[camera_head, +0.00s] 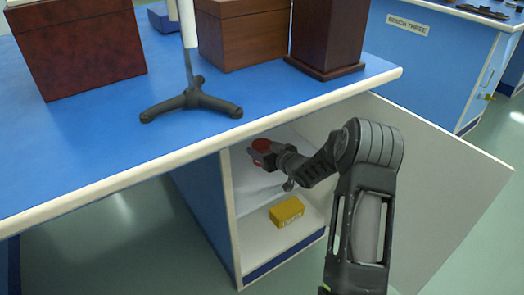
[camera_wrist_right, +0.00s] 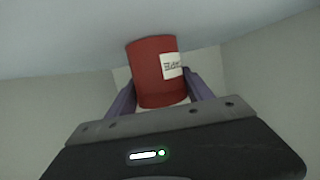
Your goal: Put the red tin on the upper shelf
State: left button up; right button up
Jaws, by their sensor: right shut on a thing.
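The red tin (camera_head: 262,145) is inside the open cabinet, high up under the worktop. In the right wrist view the red tin (camera_wrist_right: 157,72) has a white label and stands between the two purple-grey fingers. My right gripper (camera_head: 268,153) is shut on it and reaches in through the cabinet opening. The tin looks slightly tilted in the wrist view. I cannot tell whether it touches a shelf. The upper shelf is not clearly distinguishable, and my arm covers part of the opening. My left gripper is not in view.
A yellow box (camera_head: 287,211) sits low in the cabinet. The cabinet door (camera_head: 440,190) stands open to the right, behind my right arm. Wooden boxes (camera_head: 80,50) and a stand with a tripod foot (camera_head: 190,103) are on the blue worktop (camera_head: 90,140) above.

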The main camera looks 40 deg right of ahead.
jog(key=shift+f, duration=0.15)
jog(key=o, duration=1.5)
jog(key=shift+r, duration=0.3)
jog(key=p+v, duration=0.3)
jog(key=v, duration=0.8)
jog(key=shift+s, duration=0.5)
